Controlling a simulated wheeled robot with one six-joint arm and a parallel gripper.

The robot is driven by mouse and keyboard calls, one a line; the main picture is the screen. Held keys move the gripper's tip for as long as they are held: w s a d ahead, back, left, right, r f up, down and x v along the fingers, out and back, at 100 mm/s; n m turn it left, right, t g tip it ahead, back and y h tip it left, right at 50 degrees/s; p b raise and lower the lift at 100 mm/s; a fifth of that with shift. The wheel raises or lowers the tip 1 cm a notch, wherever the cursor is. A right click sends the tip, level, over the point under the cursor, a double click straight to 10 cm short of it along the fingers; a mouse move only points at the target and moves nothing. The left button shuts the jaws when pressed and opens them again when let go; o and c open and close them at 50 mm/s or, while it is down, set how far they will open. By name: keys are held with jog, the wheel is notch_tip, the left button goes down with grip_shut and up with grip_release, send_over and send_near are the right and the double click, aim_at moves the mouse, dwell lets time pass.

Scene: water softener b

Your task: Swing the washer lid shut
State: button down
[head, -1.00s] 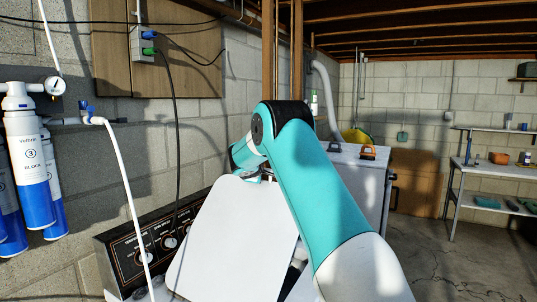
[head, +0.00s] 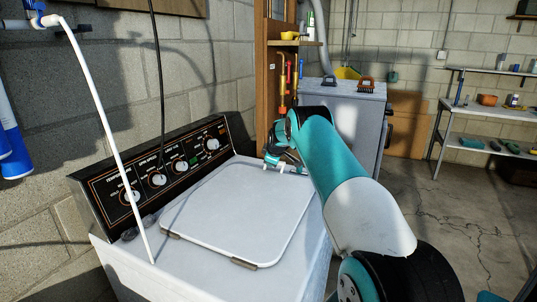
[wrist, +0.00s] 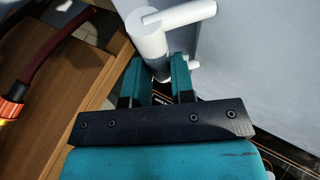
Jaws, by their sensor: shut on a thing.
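The washer (head: 125,272) stands against the block wall in the head view, with its black control panel (head: 150,175) at the back. Its white lid (head: 237,208) lies flat, or very nearly flat, over the top; I cannot see whether a small gap is left at the far edge. Dark hinges (head: 243,263) show along the lid's near edge. My gripper (head: 284,162) is at the lid's far edge. In the wrist view, my gripper's teal fingers (wrist: 160,80) are shut on a white round handle (wrist: 153,42). The fingertips are partly hidden by the handle.
A grey-white cabinet (head: 340,110) stands beyond the washer. Shelves (head: 490,115) line the right side. The concrete floor (head: 440,215) is clear to the right.

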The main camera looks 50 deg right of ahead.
jog(key=shift+s+d+f+b, duration=0.1)
jog(key=shift+d+f+b, duration=0.15)
jog(key=shift+d+b, duration=0.05)
jog(key=shift+f, duration=0.1)
jog(key=c, duration=1.1)
grip_release()
jog(key=shift+d+f, duration=0.15)
jog(key=shift+d, duration=0.05)
jog(key=shift+o, duration=0.6)
jog(key=shift+s+d+f, duration=0.15)
jog(key=shift+f, duration=0.2)
jog(key=shift+a, duration=0.2)
jog(key=b+v, duration=0.4)
jog(key=v, duration=1.4)
jog(key=shift+w+a+r, duration=0.15)
jog(key=shift+w+r, duration=0.05)
jog(key=shift+r, duration=0.4)
